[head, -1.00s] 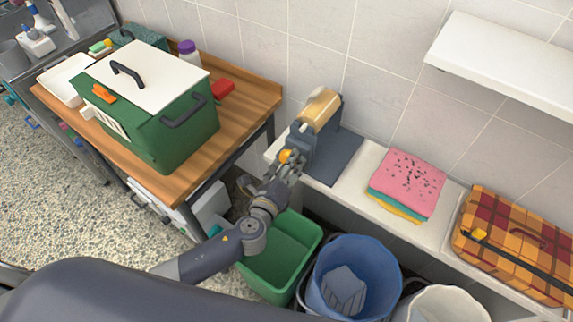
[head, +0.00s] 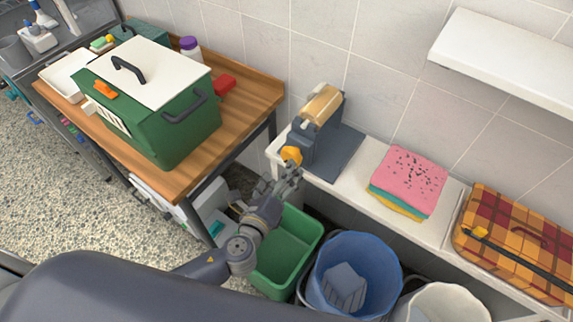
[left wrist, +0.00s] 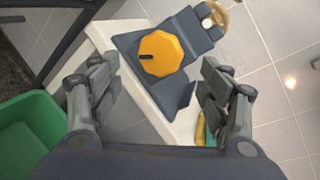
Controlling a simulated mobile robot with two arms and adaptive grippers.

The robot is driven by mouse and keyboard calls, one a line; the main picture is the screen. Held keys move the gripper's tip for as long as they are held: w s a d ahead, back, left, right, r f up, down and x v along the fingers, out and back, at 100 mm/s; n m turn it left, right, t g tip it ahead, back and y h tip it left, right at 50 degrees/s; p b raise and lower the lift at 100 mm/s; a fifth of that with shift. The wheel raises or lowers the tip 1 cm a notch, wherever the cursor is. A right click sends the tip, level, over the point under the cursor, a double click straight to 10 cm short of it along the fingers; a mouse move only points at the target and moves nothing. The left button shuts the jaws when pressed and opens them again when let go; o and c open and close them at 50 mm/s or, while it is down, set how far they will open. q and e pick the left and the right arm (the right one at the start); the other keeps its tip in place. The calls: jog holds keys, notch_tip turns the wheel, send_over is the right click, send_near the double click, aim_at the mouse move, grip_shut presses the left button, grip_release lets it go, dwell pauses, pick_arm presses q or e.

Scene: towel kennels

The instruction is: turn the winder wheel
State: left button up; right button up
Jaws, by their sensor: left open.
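The winder (head: 325,145) is a dark grey stand with a tan roll on top, standing on the white ledge against the tiled wall. Its wheel (head: 291,155) is a yellow-orange knob on the side toward me. In the left wrist view the wheel (left wrist: 162,54) is faceted with a dark mark, and lies ahead between the fingers. My left gripper (head: 285,180) is open and empty, just below and in front of the wheel, apart from it. Both its fingers (left wrist: 158,100) show spread in the left wrist view. My right gripper is not in view.
A green bin (head: 290,262), a blue bucket (head: 385,270) and a white bucket (head: 440,305) stand below the ledge (head: 440,225). Folded towels (head: 408,180) and a plaid case (head: 515,235) lie right of the winder. A green carrier (head: 160,115) sits on the wooden table.

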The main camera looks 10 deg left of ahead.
pick_arm(q)
jog(key=v, duration=0.6)
dwell(0.4)
jog(key=s+a+f+n+g+y+b, duration=0.1)
jog(key=s+a+f+n+g, duration=0.25)
jog(key=f, duration=0.75)
jog(key=s+a+f+n+g+y+b, duration=0.1)
jog(key=s+a+f+n+g, duration=0.2)
jog(key=f, duration=0.7)
jog(key=s+a+f+n+g+y, duration=0.1)
jog(key=a+f+n, duration=0.3)
jog(key=f, duration=0.7)
jog(key=s+f+n+g, duration=0.2)
jog(key=s+f+n, duration=0.3)
jog(key=s, duration=0.4)
jog(key=s+f+n+g+b, duration=0.1)
jog(key=s+f+n+g, duration=0.1)
jog(key=s+f+n, duration=0.3)
jog(key=s+f+n+g+h+b, duration=0.1)
jog(key=s+f+n+g, duration=0.2)
jog(key=s, duration=1)
notch_tip(320, 180, down, 5)
jog(key=shift+a+f+n, duration=0.1)
jog(key=shift+a+n, duration=0.2)
jog(key=shift+n, duration=0.65)
